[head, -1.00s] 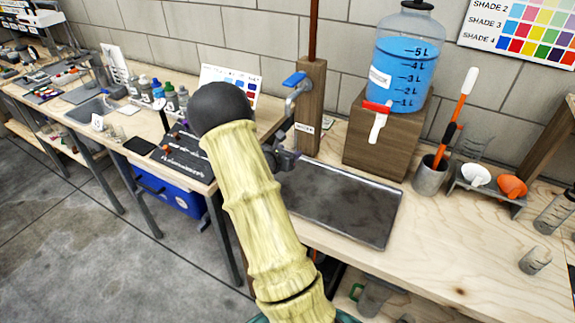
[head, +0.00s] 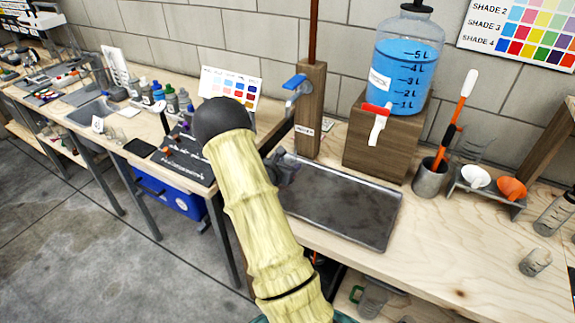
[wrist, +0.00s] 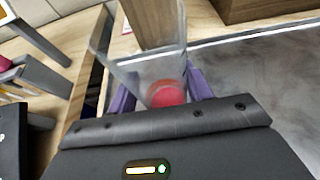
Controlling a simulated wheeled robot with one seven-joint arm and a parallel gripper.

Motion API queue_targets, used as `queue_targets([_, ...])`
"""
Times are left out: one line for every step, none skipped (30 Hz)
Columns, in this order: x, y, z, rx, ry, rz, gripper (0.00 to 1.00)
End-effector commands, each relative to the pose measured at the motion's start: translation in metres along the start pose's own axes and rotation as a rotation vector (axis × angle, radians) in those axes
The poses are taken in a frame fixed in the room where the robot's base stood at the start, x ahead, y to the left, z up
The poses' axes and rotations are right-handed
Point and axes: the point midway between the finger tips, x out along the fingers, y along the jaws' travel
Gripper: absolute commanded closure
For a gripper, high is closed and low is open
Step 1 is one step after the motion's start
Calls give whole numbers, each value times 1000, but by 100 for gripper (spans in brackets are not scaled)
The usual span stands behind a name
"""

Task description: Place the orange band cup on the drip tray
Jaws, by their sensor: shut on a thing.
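My gripper (wrist: 160,88) shows in the wrist view with its purple fingers closed around a clear, see-through cup (wrist: 137,62). A red-orange round patch (wrist: 167,94) shows at the cup's near part; I cannot make out a full band. In the head view my pale arm hides the cup and most of the gripper, which is at the tray's back left corner. The drip tray (head: 345,205) is a dark, low-rimmed metal tray on the wooden bench, with nothing visible on it. It also shows at the right in the wrist view (wrist: 260,65).
A blue-handled tap (head: 295,82) on a wooden post (head: 310,115) stands behind the tray. A blue water jug (head: 403,75) sits on a wooden block (head: 385,140). A holder with tools (head: 430,178) is to the right.

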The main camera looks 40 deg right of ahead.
Motion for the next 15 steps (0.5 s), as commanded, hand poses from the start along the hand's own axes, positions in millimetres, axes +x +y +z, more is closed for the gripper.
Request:
queue_targets([1,0,-2,0,0,0,74])
queue_targets([1,0,-3,0,0,0,74])
queue_targets([1,0,-4,0,0,0,74])
queue_targets([1,0,-3,0,0,0,46])
queue_targets([1,0,-2,0,0,0,40])
queue_targets([1,0,-2,0,0,0,32])
queue_targets([1,0,-2,0,0,0,28])
queue_targets([1,0,-2,0,0,0,28])
queue_targets([1,0,-2,0,0,0,28])
queue_targets([1,0,-2,0,0,0,28])
queue_targets([1,0,-2,0,0,0,28])
queue_targets([1,0,-2,0,0,0,28])
queue_targets([1,0,-2,0,0,0,28])
queue_targets([1,0,-2,0,0,0,28])
queue_targets([1,0,-2,0,0,0,28])
